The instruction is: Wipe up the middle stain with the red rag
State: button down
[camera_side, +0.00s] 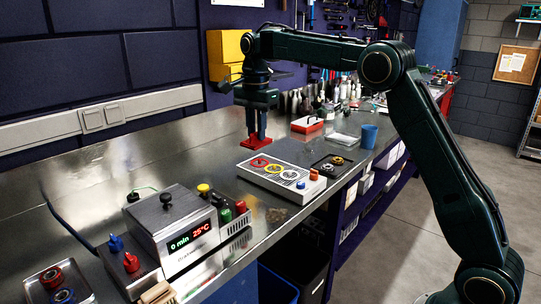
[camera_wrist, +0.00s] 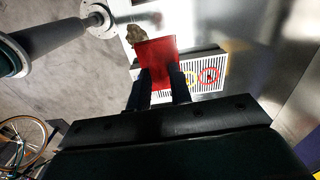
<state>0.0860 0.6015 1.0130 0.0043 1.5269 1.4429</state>
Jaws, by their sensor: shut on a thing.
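My gripper (camera_side: 259,132) is shut on the red rag (camera_side: 256,142) and points down, with the rag at or just above the steel bench top. In the wrist view the red rag (camera_wrist: 158,62) hangs between the two dark fingers. A brownish stain (camera_wrist: 136,34) shows just beyond the rag in the wrist view. In the side view a faint brown patch (camera_side: 277,215) lies near the bench's front edge. I cannot tell whether these are the same spot, or which stain is the middle one.
A white panel (camera_side: 248,168) with red, yellow and white rings stands in front of the rag. A heating box (camera_side: 172,228) with a display is at the near left. Bench left of the rag is clear.

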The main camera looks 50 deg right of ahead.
jog(key=s+a+f, duration=0.1)
jog(key=s+f, duration=0.6)
jog(key=f, duration=0.4)
jog(key=shift+a+f, duration=0.2)
jog(key=shift+f, duration=0.2)
jog(key=shift+f, duration=3.5)
jog(key=shift+d+f, duration=0.35)
jog(key=shift+d, duration=1.05)
jog(key=shift+a, duration=1.4)
jog(key=shift+d, duration=1.5)
notch_tip(320, 180, up, 8)
